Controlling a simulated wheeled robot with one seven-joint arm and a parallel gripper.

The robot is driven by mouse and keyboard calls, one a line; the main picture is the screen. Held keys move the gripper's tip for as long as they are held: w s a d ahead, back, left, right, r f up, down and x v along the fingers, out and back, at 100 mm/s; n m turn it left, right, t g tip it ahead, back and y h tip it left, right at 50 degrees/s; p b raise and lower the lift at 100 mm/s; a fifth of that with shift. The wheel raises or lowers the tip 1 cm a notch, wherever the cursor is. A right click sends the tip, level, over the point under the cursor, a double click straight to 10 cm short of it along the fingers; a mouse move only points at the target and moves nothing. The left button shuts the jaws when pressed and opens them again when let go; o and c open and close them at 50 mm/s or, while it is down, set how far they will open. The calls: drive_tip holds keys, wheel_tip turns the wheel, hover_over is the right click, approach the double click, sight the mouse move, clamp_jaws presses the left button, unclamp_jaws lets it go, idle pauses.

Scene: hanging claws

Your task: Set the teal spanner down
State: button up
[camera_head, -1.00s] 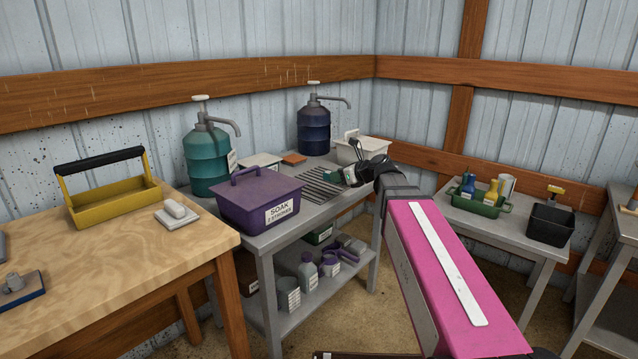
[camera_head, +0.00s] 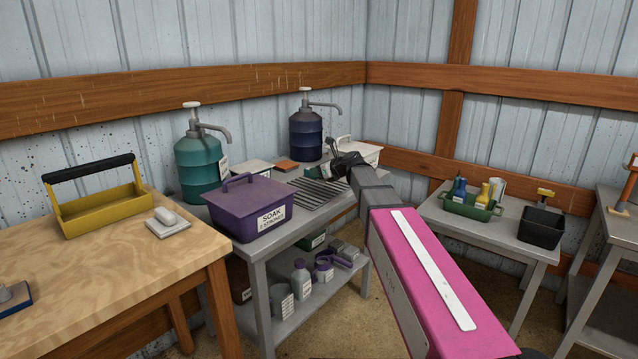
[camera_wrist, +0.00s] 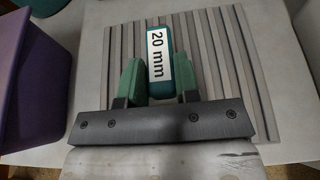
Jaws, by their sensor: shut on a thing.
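The teal spanner (camera_wrist: 155,72) shows in the wrist view as a teal handle with a white "20 mm" label. My gripper (camera_wrist: 159,75) is shut on it, with a green finger on each side. In the head view my gripper (camera_head: 318,171) is over the far part of the rack (camera_head: 318,194) on the grey bench, and the spanner is too small to make out clearly.
A purple lidded box (camera_head: 248,208) stands left of the rack, close to my gripper. Teal (camera_head: 199,165) and dark blue (camera_head: 305,135) pump drums stand behind. A white bin (camera_head: 362,153) is at the back right, and a small orange block (camera_head: 287,166) lies behind the rack.

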sight(319, 189)
drive_tip(key=shift+w+d+f, duration=0.15)
drive_tip(key=shift+w+f, duration=0.25)
drive_tip(key=shift+w, duration=0.25)
drive_tip(key=shift+f, duration=1.95)
drive_tip(key=shift+f, duration=0.1)
drive_tip(key=o, duration=1)
